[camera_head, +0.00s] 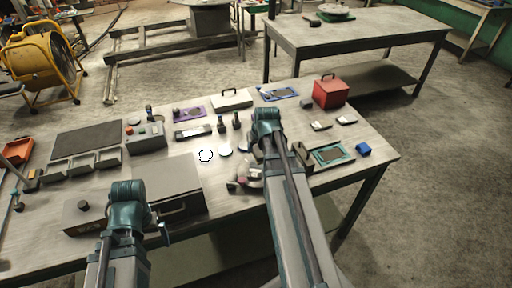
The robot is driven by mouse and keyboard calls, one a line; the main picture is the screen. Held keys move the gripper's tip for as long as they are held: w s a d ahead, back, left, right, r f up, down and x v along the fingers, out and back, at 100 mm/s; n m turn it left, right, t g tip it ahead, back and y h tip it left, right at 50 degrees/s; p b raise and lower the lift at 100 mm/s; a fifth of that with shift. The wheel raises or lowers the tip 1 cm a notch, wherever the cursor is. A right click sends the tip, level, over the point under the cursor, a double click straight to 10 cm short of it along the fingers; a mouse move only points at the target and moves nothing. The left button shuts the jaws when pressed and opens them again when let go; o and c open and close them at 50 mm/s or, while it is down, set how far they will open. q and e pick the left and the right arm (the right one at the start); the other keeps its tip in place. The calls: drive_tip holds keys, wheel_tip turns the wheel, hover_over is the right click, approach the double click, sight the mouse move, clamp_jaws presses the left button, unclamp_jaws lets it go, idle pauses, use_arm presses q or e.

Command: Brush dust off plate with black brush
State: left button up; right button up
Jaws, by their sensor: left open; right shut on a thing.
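My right arm reaches over the middle of the table, and its gripper (244,178) points down near the front edge. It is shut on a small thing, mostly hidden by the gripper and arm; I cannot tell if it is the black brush. My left gripper (164,233) is open, low at the front left beside a grey box-like case, and partly hidden by its own arm. A small white round piece with a dark outline (205,155) and a pale disc (226,150) lie left of the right gripper. I cannot tell which thing is the plate.
The grey worktable (375,150) also holds a red box (330,92), a teal-framed panel (333,154), a blue block (363,149), a dark mat (88,139) and several grey bins. The grey case (180,178) fills the front left. Another table (355,35) stands behind.

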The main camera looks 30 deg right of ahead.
drive_tip(key=shift+r+p, duration=1.55)
